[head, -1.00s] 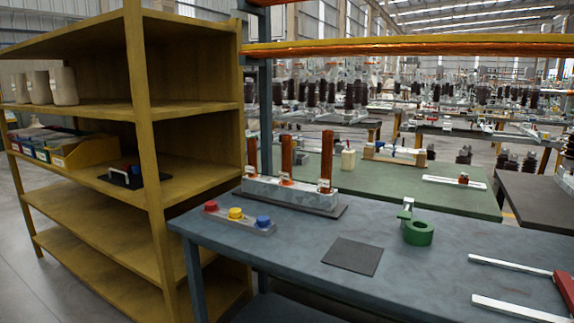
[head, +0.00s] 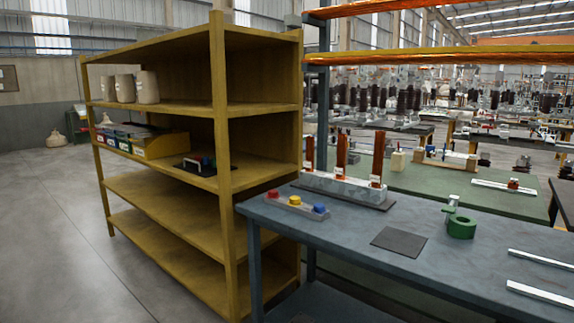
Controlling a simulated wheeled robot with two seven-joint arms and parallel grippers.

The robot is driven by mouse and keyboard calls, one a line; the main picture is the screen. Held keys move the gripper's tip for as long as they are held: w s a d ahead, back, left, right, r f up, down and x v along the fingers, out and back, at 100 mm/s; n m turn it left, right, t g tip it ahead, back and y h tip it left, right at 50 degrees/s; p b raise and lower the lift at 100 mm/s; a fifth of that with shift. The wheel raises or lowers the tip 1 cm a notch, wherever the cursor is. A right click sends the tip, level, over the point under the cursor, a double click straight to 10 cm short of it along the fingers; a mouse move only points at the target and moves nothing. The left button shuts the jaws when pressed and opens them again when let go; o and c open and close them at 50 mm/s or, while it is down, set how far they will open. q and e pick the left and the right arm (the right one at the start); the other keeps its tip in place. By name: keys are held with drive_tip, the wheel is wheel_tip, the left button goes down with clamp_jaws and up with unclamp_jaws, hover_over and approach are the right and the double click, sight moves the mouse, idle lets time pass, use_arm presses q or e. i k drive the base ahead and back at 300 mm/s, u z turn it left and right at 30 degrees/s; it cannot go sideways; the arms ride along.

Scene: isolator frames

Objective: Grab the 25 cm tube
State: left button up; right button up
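Three reddish-brown tubes stand upright in a row in a long grey block (head: 322,184) at the back left of the blue-grey table. They are the left tube (head: 310,152), the middle tube (head: 342,153) and the right tube (head: 377,155). Each has a small white label near its base, too small to read. I cannot tell which one is 25 cm. Neither of my grippers shows in the head view.
The blue-grey table (head: 340,229) also holds red, yellow and blue buttons on a grey strip (head: 296,206), a dark mat (head: 399,241), a green ring (head: 461,227) and two pale bars (head: 541,293). A yellow shelf (head: 228,190) stands left of it. Floor on the left (head: 50,230) is clear.

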sight(340, 170)
drive_tip(key=u, duration=1)
drive_tip(key=i, duration=1.8)
drive_tip(key=z, duration=0.4)
